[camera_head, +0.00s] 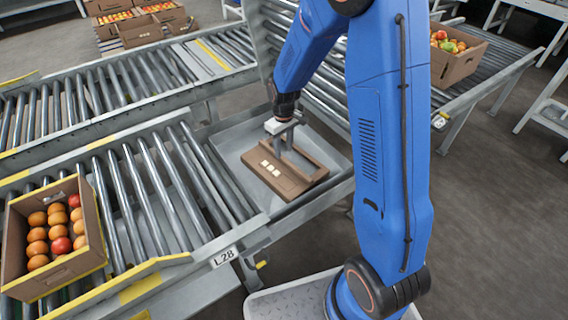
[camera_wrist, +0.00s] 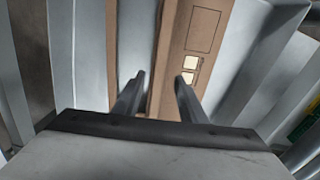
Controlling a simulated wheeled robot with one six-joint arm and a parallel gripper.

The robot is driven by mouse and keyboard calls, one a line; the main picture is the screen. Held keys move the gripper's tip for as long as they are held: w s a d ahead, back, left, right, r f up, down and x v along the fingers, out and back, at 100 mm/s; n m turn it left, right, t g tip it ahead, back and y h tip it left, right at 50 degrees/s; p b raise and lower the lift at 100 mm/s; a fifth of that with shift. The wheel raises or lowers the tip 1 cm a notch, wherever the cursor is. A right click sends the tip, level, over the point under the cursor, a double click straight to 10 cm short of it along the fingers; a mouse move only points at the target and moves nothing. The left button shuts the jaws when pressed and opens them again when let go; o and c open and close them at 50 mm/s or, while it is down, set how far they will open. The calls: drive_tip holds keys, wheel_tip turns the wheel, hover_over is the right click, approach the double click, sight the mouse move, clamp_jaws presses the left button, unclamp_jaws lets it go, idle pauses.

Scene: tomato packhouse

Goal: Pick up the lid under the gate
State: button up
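The lid (camera_head: 268,184) is a flat brown cardboard piece with a raised rim and several pale labels. It lies in a grey metal recess (camera_head: 232,153) in the conveyor line, below a raised roller section that looks like the gate (camera_head: 256,45). My gripper (camera_head: 282,146) points down at the lid's far edge. In the wrist view the lid (camera_wrist: 205,45) runs up from between the fingers of my gripper (camera_wrist: 158,97). The fingers are apart, one on each side of the lid's near-left rim. Whether they touch it cannot be told.
A cardboard crate of tomatoes (camera_head: 88,213) stands on the rollers at left. Another crate (camera_head: 452,67) sits on the conveyor at upper right. Several crates (camera_head: 140,30) stand at the back. Metal side walls enclose the recess. Bare rollers (camera_head: 150,190) lie left of it.

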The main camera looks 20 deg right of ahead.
sight(284, 158)
drive_tip(key=shift+f, duration=2.3)
clamp_jaws()
drive_tip(key=shift+r, duration=0.15)
